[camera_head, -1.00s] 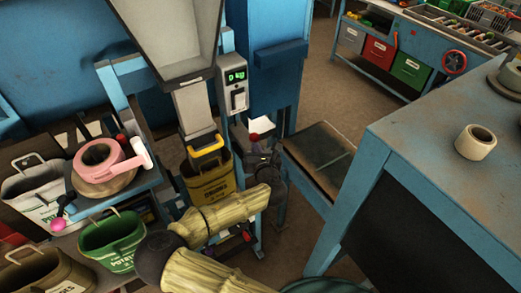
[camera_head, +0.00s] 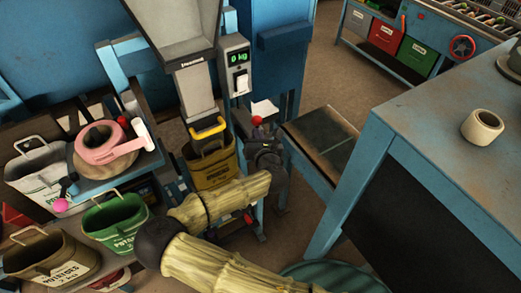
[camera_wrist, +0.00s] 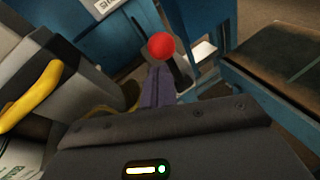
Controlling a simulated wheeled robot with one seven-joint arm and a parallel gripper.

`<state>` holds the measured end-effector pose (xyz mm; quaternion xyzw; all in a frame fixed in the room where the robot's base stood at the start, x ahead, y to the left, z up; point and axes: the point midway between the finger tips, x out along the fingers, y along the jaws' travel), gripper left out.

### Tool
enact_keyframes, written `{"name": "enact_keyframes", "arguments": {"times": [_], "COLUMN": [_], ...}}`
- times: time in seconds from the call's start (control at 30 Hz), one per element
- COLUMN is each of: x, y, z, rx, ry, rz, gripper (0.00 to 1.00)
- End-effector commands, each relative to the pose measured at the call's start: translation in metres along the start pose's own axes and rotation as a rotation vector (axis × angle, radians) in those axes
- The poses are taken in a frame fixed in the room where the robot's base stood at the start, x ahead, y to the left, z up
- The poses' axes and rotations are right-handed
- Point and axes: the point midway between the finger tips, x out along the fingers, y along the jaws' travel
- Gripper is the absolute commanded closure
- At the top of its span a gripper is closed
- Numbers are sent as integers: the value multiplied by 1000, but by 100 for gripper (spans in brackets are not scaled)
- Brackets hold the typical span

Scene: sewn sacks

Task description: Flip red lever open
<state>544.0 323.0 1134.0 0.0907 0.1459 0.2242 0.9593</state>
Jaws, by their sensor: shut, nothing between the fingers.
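The red lever's round red knob (camera_head: 257,120) is beside the weighing machine, just right of its chute. In the wrist view the knob (camera_wrist: 161,45) is just beyond my fingertips, with a short dark rod below it to the right. My gripper (camera_head: 262,134) is shut and empty, close to the knob in the head view. In the wrist view its purple-grey fingers (camera_wrist: 157,84) are together and point at the knob. I cannot tell whether they touch it. Most of the lever's shaft is hidden.
The chute has a yellow bar (camera_head: 207,128) above an open brown sack (camera_head: 212,165). A display (camera_head: 238,57) reads 0 kg. A blue-framed bench (camera_head: 320,140) stands right of the gripper. A large blue table (camera_head: 440,125) is nearer right. A shelf with tape (camera_head: 100,145) and sacks stand left.

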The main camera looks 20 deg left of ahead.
Motion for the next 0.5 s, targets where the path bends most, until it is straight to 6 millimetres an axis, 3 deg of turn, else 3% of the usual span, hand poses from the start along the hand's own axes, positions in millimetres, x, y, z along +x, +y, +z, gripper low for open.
{"name": "enact_keyframes", "arguments": {"times": [0.1, 0.23, 0.5], "x": [-13, -34, -77], "y": [-12, -13, 0], "z": [-12, -6, 1], "rx": [2, 6, 2], "ry": [-1, -4, 1], "rz": [-16, -22, -5], "gripper": [100, 100, 100]}}
